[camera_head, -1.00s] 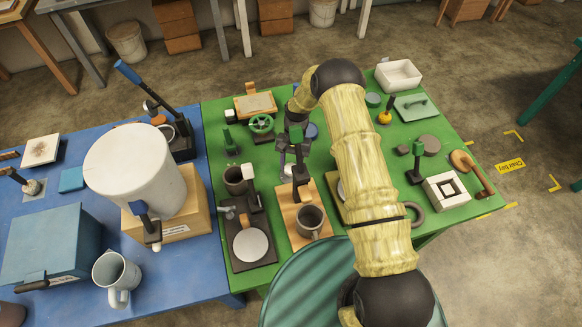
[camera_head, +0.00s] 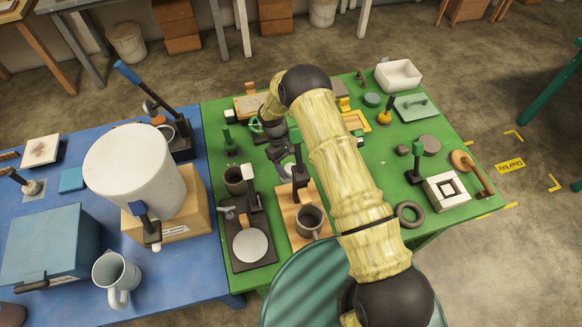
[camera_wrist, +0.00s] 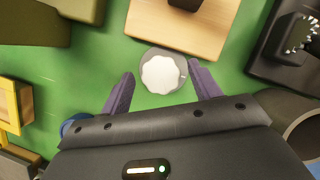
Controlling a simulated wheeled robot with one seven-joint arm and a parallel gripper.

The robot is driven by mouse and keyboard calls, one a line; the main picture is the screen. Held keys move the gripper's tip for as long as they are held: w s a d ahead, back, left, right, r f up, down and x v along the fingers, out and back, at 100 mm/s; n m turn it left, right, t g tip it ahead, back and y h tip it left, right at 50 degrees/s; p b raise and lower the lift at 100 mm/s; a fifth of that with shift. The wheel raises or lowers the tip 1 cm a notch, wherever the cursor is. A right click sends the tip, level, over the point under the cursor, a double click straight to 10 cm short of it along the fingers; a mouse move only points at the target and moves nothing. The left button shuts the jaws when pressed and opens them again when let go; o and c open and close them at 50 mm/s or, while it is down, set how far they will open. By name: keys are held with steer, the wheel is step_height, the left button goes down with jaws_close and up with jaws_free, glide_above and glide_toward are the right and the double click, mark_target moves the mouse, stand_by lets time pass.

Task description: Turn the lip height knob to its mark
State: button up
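A white scalloped knob (camera_wrist: 162,74) sits on a round grey base on the green table top, just in front of a wooden board. My gripper (camera_wrist: 161,71) is open, one dark finger on each side of the knob, with gaps visible between fingers and knob. Finger height above the table is unclear. In the head view my gripper (camera_head: 284,165) points down behind the wooden board with the mug, and the knob is mostly hidden.
A wooden board (camera_head: 291,233) carries a dark post and a grey mug (camera_head: 310,221) close by. A green handwheel (camera_head: 256,126) stands behind my gripper. A yellow frame (camera_head: 355,121) and a dark ring (camera_head: 410,214) lie right of my arm.

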mark_target(289, 167)
steer(key=o, duration=0.8)
steer(key=shift+o, duration=0.2)
steer(key=shift+r, duration=0.15)
steer(key=shift+r+p, duration=1.75)
steer(key=shift+r, duration=1.65)
steer(key=m, duration=0.2)
steer(key=m+g+y, duration=0.1)
steer(key=m, duration=0.1)
steer(key=shift+w+d+m, duration=0.1)
steer(key=shift+d+m, duration=0.05)
steer(key=shift+m, duration=0.15)
steer(key=shift+m+y, duration=0.7)
steer(key=shift+m, duration=0.5)
